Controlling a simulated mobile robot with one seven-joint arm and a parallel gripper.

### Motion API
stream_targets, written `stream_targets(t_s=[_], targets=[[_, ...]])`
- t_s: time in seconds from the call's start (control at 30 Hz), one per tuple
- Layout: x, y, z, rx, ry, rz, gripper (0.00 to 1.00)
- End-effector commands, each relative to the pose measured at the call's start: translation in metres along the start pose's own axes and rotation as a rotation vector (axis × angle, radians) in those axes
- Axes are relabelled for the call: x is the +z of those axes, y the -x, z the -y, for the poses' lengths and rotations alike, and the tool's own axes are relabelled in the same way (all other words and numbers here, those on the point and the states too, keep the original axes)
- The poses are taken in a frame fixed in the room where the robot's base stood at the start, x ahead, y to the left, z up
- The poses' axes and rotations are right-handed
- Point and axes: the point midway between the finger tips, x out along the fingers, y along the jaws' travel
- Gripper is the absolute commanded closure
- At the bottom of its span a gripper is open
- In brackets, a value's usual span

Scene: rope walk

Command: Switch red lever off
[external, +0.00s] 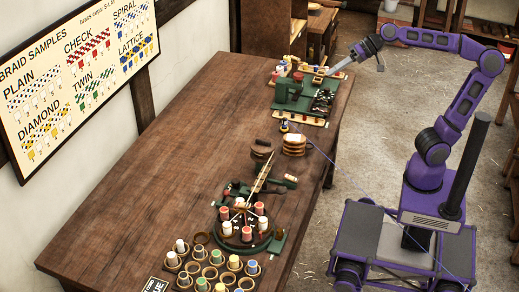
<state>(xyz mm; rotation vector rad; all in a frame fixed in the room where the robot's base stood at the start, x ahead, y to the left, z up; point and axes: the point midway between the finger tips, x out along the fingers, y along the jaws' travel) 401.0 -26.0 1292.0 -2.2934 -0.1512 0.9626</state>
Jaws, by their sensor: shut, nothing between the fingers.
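A green machine (287,90) stands at the far right end of the wooden table. A small red part (298,76) shows at its top and may be the red lever; it is too small to tell its shape or which way it is set. My gripper (328,73) reaches in from the right, above the right side of the machine. Its pale fingers are shut and empty, pointing left and down. They look to the right of the red part and apart from it; their exact height above the machine cannot be told.
The long wooden table (150,180) is clear on its left. Coiled rope (294,144) lies near the machine. A round green stand with spools (246,232) and several cups (210,272) fill the near end. A braid sample board (75,75) hangs on the wall.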

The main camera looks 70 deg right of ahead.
Motion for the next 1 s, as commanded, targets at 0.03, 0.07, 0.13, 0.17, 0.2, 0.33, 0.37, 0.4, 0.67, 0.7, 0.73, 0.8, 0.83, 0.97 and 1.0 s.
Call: stream_targets(t_s=[0.03, 0.07, 0.13, 0.17, 0.2, 0.33, 0.37, 0.4, 0.67, 0.7, 0.73, 0.8, 0.83, 0.97, 1.0], targets=[[-0.021, -0.005, 0.003, -0.030, -0.051, -0.026, 1.00], [-0.035, -0.006, 0.004, -0.047, -0.085, -0.045, 1.00], [-0.066, -0.009, 0.005, -0.081, -0.161, -0.090, 1.00], [-0.080, -0.010, 0.005, -0.095, -0.192, -0.112, 1.00], [-0.097, -0.011, 0.005, -0.110, -0.233, -0.139, 1.00], [-0.153, -0.013, 0.006, -0.156, -0.350, -0.238, 1.00], [-0.166, -0.012, 0.006, -0.167, -0.373, -0.263, 1.00], [-0.181, -0.011, 0.007, -0.179, -0.402, -0.294, 1.00], [-0.247, 0.004, 0.018, -0.241, -0.507, -0.448, 1.00], [-0.254, 0.007, 0.020, -0.249, -0.515, -0.466, 1.00], [-0.259, 0.009, 0.021, -0.255, -0.522, -0.480, 1.00], [-0.269, 0.014, 0.026, -0.268, -0.532, -0.507, 1.00], [-0.273, 0.016, 0.028, -0.275, -0.536, -0.519, 1.00], [-0.289, 0.026, 0.040, -0.298, -0.542, -0.570, 1.00], [-0.292, 0.028, 0.049, -0.301, -0.525, -0.585, 1.00]])
